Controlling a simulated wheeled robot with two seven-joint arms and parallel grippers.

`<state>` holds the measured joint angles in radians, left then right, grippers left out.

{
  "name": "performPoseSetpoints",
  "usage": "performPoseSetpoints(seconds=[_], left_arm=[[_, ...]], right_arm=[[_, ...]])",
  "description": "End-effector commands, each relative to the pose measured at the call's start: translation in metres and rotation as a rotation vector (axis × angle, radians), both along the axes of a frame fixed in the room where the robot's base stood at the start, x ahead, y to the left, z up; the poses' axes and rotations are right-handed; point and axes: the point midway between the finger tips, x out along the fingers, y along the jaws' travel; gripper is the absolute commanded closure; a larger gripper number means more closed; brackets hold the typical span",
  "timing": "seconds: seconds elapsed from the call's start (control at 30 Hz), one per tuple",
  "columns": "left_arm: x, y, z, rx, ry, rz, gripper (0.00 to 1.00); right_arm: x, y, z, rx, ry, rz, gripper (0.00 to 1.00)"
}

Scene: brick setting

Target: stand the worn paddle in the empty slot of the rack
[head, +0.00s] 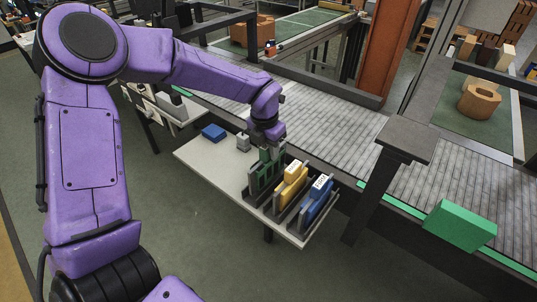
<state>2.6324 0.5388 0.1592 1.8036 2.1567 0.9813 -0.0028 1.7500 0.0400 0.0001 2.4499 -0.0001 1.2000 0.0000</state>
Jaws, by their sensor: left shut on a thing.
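My left gripper (272,147) is above the back left end of the dark rack (276,213) on the pale table. It is shut on a dark green paddle (266,169), which is upright at the rack's leftmost slot. I cannot tell whether the paddle's lower edge is seated in the slot. A yellow paddle (291,187) with a white label stands in the middle slot, and a blue paddle (317,202) with a white label stands in the right one. Wear on the paddles is too small to tell. My right gripper is not in view.
A blue block (213,131) and a small grey part (243,142) sit on the table (205,155) left of the rack. A grey roller conveyor (330,130) runs behind it. A dark post (375,185) stands to the right, near a green box (460,226).

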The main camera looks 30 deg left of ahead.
Motion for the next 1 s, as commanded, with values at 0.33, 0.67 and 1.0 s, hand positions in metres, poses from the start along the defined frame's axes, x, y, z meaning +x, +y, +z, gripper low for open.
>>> performPoseSetpoints(seconds=[0.33,0.67,1.0], left_arm=[[0.000,-0.001,-0.030,0.000,0.000,-0.002,1.00],[0.000,0.000,-0.034,0.000,0.001,-0.002,0.43],[0.000,0.000,-0.026,0.000,0.000,-0.002,0.43]], right_arm=[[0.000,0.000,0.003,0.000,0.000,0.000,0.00],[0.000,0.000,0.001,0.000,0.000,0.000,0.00],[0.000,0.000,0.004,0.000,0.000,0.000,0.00]])
